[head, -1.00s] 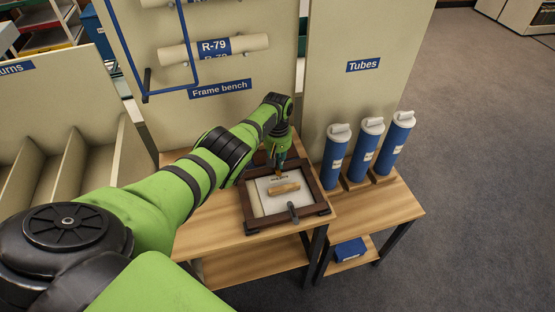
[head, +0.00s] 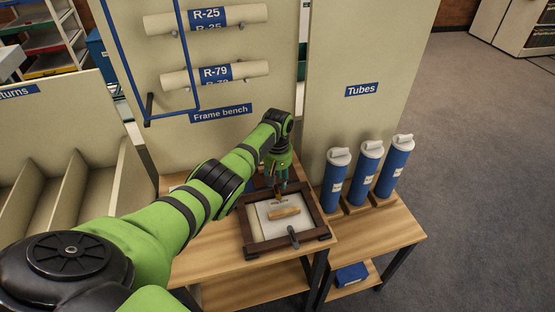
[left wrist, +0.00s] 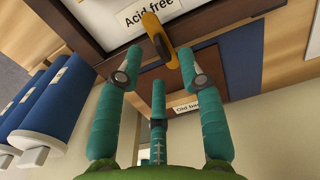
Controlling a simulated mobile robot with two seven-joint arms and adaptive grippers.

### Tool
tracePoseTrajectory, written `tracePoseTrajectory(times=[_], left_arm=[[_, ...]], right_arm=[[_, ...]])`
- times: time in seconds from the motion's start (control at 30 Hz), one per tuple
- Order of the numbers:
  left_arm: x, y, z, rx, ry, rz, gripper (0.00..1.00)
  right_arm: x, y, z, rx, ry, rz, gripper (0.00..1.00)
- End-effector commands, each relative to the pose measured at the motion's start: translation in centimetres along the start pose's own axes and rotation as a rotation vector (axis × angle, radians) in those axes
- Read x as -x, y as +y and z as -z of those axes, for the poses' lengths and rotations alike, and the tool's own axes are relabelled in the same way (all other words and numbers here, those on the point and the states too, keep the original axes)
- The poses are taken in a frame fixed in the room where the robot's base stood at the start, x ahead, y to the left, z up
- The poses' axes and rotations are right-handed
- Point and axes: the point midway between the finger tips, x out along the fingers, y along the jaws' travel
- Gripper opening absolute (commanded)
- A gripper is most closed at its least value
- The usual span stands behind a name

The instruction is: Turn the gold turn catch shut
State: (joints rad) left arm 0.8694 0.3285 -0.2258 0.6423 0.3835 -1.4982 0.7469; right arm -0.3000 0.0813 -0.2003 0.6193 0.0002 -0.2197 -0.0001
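The gold turn catch (left wrist: 155,32) shows in the left wrist view, near the top middle by the "Acid free" label, at the edge of a dark wooden frame. My left gripper (left wrist: 160,78) has its fingers spread, with the catch between and just beyond the two front fingertips; I cannot tell whether they touch it. In the head view my left gripper (head: 279,190) points down at the far side of the wooden frame (head: 316,211) and mostly hides this catch. A grey catch (head: 293,237) sits on the frame's near side. My right gripper is not in view.
The frame lies on a wooden bench (head: 215,245). A tan wooden block (head: 284,213) lies inside the frame. Several blue tubes with white caps (head: 336,180) stand to the right. A panel with rolled tubes (head: 212,75) rises behind.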

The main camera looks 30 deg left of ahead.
Motion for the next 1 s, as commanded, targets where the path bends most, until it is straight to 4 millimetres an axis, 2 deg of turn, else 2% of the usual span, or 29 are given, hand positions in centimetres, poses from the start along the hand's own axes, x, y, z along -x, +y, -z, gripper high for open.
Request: tracePoseTrajectory(times=[0.2,0.43,0.6,1.0], left_arm=[[4.8,0.0,0.1,0.000,0.005,-0.004,0.39],[8.5,0.0,0.1,0.002,0.003,-0.003,0.39],[9.5,0.0,0.1,0.002,0.002,-0.001,0.39],[9.6,0.0,0.1,0.002,0.001,-0.001,0.39]], right_arm=[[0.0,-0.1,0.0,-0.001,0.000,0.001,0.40],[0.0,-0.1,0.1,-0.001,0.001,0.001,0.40],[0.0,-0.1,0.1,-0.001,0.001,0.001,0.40],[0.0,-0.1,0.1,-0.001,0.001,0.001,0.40]])
